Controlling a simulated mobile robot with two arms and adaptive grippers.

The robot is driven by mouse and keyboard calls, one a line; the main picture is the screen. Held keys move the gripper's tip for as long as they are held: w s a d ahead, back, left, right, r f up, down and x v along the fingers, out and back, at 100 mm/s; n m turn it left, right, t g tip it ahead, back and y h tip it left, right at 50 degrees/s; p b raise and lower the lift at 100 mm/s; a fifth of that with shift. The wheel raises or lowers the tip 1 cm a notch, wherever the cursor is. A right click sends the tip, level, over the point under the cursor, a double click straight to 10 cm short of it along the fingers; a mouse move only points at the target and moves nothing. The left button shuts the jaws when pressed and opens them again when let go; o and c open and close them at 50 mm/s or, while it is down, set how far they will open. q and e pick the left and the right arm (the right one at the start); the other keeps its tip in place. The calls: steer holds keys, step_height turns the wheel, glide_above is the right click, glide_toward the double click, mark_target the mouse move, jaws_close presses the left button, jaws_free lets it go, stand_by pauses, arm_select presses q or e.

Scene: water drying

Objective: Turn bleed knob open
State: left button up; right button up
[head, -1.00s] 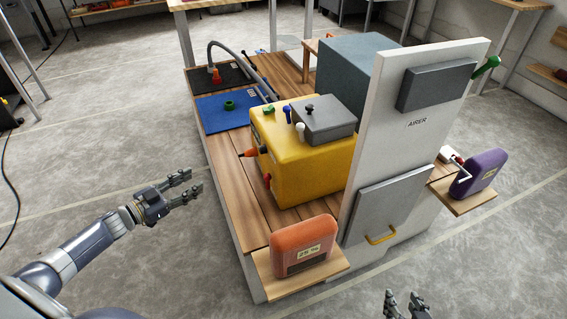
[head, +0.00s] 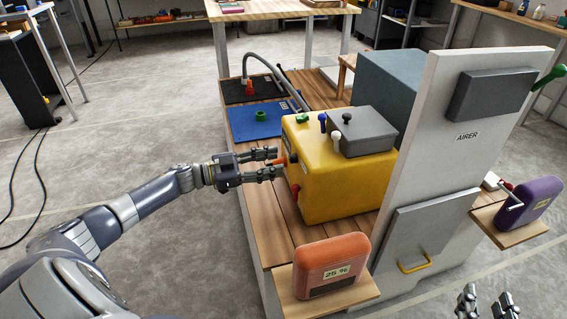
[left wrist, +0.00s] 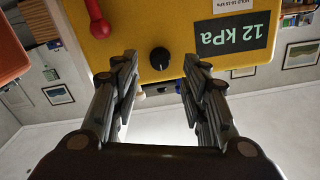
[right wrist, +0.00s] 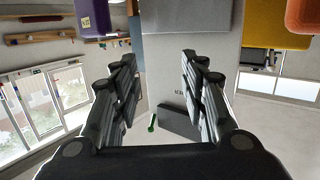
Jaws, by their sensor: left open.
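A yellow box (head: 345,180) stands on the wooden bench. In the left wrist view its face (left wrist: 130,30) carries a black round knob (left wrist: 160,58) with a pale pointer mark, a red handle (left wrist: 97,22) and a "12 kPa" display (left wrist: 225,38). No label shows which control is the bleed knob. My left gripper (head: 281,163) is open and empty, at the box's left face. The black knob shows between its fingertips, and contact cannot be told. My right gripper (head: 488,295) is open and empty, low in front of the airer.
A white AIRER panel (head: 465,110) rises right of the box. An orange "25 %" meter (head: 332,265) sits on the front shelf, a purple device (head: 535,200) on the right shelf. Blue (head: 257,120) and black mats lie behind.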

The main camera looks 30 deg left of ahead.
mark_target(290, 159)
arm_select(q)
steer(key=shift+b+x, duration=0.3)
steer(key=shift+x, duration=1.6)
arm_select(e)
steer(key=shift+w+a+r+t+y, duration=0.15)
steer(key=shift+r+t, duration=0.2)
steer(key=shift+r, duration=0.3)
steer(key=shift+a+r+t+y, duration=0.1)
steer(key=shift+r+t, duration=0.2)
steer(key=shift+r, duration=0.3)
steer(key=shift+w+a+r+t+y, duration=0.15)
steer(key=shift+r+t, duration=0.2)
steer(key=shift+r, duration=0.3)
arm_select(q)
jaws_close()
